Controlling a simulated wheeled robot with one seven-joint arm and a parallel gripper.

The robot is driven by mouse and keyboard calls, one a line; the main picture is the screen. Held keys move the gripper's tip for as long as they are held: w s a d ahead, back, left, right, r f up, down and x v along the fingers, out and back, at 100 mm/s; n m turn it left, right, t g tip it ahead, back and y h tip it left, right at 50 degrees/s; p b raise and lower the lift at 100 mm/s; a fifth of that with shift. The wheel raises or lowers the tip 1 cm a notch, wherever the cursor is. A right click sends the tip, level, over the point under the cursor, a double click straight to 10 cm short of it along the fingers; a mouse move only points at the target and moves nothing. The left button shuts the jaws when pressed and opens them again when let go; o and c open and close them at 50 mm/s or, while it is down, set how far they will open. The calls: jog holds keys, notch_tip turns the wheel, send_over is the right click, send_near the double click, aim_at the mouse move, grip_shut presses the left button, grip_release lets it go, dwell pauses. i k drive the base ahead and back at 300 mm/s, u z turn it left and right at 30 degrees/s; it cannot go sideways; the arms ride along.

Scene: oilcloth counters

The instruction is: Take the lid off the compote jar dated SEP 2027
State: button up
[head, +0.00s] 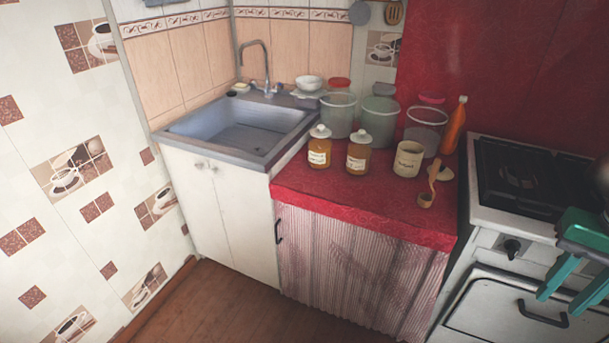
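Two amber glass jars with whitish lids stand upright on the red counter (300,183): the left jar (319,158) and the right jar (358,163). The left lid (320,131) and the right lid (359,136) both sit on their jars. Each jar has a pale label, but the print is too small to read, so I cannot tell which one says SEP 2027. My gripper (561,303) is at the lower right edge, in front of the stove. Its two teal fingers are apart with nothing visible between them, far from the jars.
A cream crock (408,160) stands right of the jars, with a wooden ladle (427,197) beside it. Clear containers (379,121) stand behind. An orange bottle (454,127) is near the stove (520,180). The sink (240,130) is left. The counter's front strip is clear.

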aim_at(320, 131)
jog(key=k, duration=1.25)
jog(key=u, duration=1)
jog(key=i, duration=2.35)
jog(key=z, duration=1.25)
